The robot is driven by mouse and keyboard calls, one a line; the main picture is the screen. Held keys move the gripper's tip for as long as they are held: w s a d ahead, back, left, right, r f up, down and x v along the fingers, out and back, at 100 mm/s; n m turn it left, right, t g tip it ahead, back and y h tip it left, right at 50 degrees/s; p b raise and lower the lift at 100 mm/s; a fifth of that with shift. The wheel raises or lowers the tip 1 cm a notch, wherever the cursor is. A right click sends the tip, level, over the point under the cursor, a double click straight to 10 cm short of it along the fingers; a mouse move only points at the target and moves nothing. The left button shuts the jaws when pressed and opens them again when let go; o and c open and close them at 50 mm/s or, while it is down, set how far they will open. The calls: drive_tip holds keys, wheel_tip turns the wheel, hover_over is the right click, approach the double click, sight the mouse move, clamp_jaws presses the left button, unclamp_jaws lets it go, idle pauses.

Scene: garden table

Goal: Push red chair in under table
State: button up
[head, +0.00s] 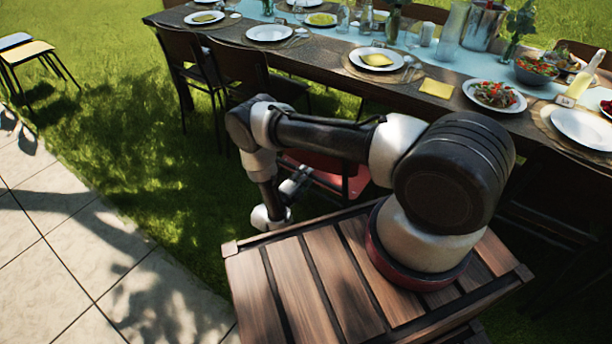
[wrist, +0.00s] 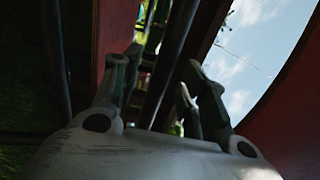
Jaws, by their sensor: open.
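The red chair (head: 325,178) is mostly hidden behind my arm in the head view. Its red seat shows between my arm and the wooden slatted top, close to the near side of the long table (head: 325,62). In the wrist view, red chair surfaces (wrist: 290,140) lie at the right and upper left, with dark bars between them. In the head view my gripper (head: 296,183) is small and partly hidden beside the red seat. Whether it touches the chair I cannot tell.
Dark chairs (head: 240,70) stand along the near side of the table, left of the red one. Plates, bowls and bottles cover the tabletop. A wooden slatted surface (head: 300,290) lies under my arm. Grass and stone paving (head: 60,230) are open at left.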

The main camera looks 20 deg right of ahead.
drive_tip(key=shift+w+d, duration=0.35)
drive_tip(key=shift+d, duration=0.15)
drive_tip(key=shift+c, duration=0.2)
clamp_jaws()
